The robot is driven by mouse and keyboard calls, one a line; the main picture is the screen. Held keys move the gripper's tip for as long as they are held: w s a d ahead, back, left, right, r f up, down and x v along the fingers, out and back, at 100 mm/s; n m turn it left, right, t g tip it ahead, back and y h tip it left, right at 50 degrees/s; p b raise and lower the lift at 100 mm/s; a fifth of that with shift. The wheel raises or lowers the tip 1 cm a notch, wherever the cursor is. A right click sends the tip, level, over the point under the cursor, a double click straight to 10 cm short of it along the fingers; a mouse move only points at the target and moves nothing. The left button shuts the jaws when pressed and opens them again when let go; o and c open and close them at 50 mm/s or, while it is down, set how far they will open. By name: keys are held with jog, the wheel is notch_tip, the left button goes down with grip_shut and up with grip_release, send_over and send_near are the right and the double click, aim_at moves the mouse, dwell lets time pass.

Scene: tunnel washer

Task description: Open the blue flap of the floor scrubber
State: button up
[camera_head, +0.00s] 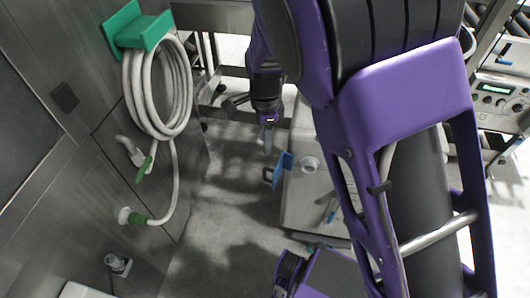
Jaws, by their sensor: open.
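The floor scrubber (300,205) is a pale grey body standing on the floor in the middle, partly hidden behind my large purple arm. Its small blue flap (283,163) shows at the scrubber's left upper edge, beside a round white fitting (309,165). The flap looks tilted out from the body; how far it is open I cannot tell. My gripper (268,143) hangs pointing down, just above and left of the flap in the picture. It is open, seen nearly edge-on, with nothing visible in it. A visible gap separates it from the flap.
A steel wall stands at left with a coiled white hose (158,90) on a green holder (137,28) and hose fittings below. A control panel (500,97) stands at right. A metal frame is behind. The grey floor (225,215) left of the scrubber is clear.

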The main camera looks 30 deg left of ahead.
jog(key=shift+r, duration=1.55)
jog(key=shift+w, duration=0.1)
